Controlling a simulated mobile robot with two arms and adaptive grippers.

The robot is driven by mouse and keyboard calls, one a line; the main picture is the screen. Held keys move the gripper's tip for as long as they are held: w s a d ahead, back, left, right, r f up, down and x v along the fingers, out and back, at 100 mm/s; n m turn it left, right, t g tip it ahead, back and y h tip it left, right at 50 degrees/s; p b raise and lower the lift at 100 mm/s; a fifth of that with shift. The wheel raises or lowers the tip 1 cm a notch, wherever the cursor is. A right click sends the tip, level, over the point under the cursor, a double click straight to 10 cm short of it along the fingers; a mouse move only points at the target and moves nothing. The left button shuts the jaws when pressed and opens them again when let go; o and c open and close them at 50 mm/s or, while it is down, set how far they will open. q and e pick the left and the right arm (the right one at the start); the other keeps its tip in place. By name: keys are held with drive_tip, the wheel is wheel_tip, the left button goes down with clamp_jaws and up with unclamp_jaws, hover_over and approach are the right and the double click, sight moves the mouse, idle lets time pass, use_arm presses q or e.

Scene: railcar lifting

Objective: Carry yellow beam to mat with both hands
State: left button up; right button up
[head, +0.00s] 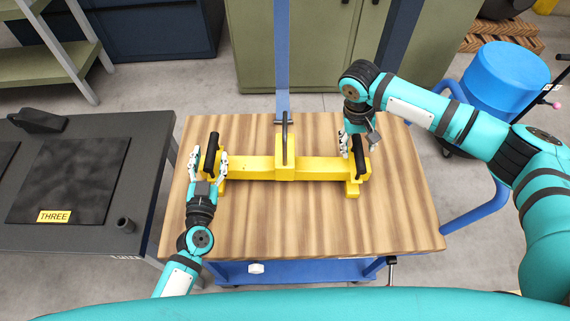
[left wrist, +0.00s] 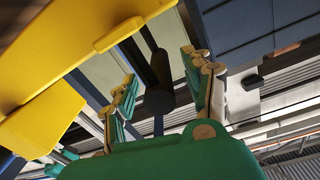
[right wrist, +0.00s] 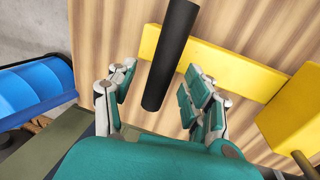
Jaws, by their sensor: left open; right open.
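The yellow beam (head: 325,168) lies across the wooden top of a cart. It has an upright black handle at each end and a dark loop in the middle. My left gripper (head: 208,160) is open at the left handle (head: 212,150). In the left wrist view this handle (left wrist: 158,92) shows between the open fingers. My right gripper (head: 357,138) is open at the right handle (head: 359,160). In the right wrist view that handle (right wrist: 170,55) stands between the parted fingers. The black mat (head: 75,180), labelled THREE, lies on the dark table at the left.
The wooden cart top (head: 310,225) is otherwise clear. The dark table (head: 125,220) stands close to its left with a narrow gap. A small black cup sits near that table's edge. A blue drum (head: 505,80) stands at the right, and cabinets are behind.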

use_arm(q)
drive_tip(key=shift+w+d, duration=0.1)
drive_tip(key=shift+w, duration=0.75)
use_arm(e)
drive_tip(key=shift+d+f, duration=0.15)
drive_tip(key=shift+f, duration=0.65)
use_arm(q)
clamp_jaws()
use_arm(e)
clamp_jaws()
drive_tip(key=shift+w+r, duration=0.1)
use_arm(q)
drive_tip(key=shift+w+d+r, duration=0.1)
drive_tip(key=shift+w+r, duration=0.05)
drive_tip(key=shift+r, duration=0.1)
use_arm(e)
drive_tip(key=shift+w+r, duration=0.15)
drive_tip(key=shift+r, duration=0.05)
